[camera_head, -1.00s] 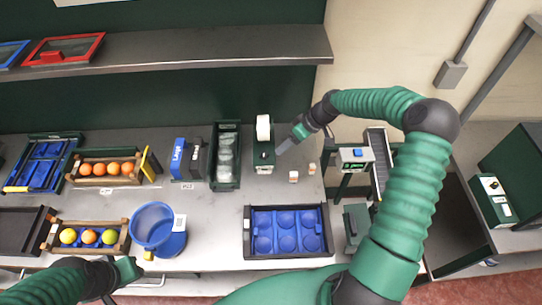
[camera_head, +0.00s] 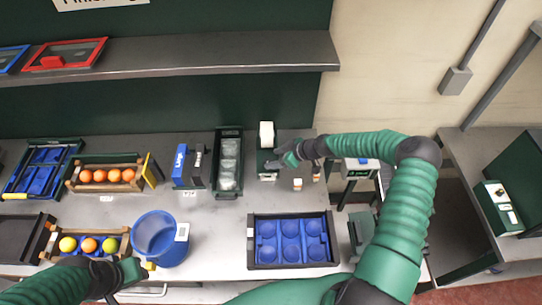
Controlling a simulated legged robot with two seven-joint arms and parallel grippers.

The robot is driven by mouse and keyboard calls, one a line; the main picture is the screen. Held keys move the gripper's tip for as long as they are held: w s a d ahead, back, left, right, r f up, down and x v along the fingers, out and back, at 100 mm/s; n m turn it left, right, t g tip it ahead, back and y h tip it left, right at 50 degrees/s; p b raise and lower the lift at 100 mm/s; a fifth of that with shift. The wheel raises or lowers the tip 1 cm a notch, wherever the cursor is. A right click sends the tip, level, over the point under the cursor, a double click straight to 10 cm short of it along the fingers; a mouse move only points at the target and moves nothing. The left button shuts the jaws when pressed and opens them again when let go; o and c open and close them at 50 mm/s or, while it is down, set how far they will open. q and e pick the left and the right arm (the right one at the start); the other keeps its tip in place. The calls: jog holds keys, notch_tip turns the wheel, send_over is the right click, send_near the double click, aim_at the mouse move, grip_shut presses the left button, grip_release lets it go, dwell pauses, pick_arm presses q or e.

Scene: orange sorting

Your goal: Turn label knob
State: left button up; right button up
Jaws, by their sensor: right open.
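The label machine (camera_head: 266,137) is a small dark green unit with a white roll on top, at the back of the table right of centre.
A blue bucket (camera_head: 160,238) stands front left of centre. A black tray with blue cups (camera_head: 252,242) lies in front of the machine. Orange crates (camera_head: 105,188) and a green bin (camera_head: 215,190) stand to the left.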

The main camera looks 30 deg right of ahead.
jog(key=shift+w+a+f, duration=0.4)
jog(key=shift+w+f, duration=0.05)
jog(key=shift+w+a+f, duration=0.2)
jog(key=shift+a+f, duration=0.15)
jog(key=shift+d, duration=0.1)
grip_shut()
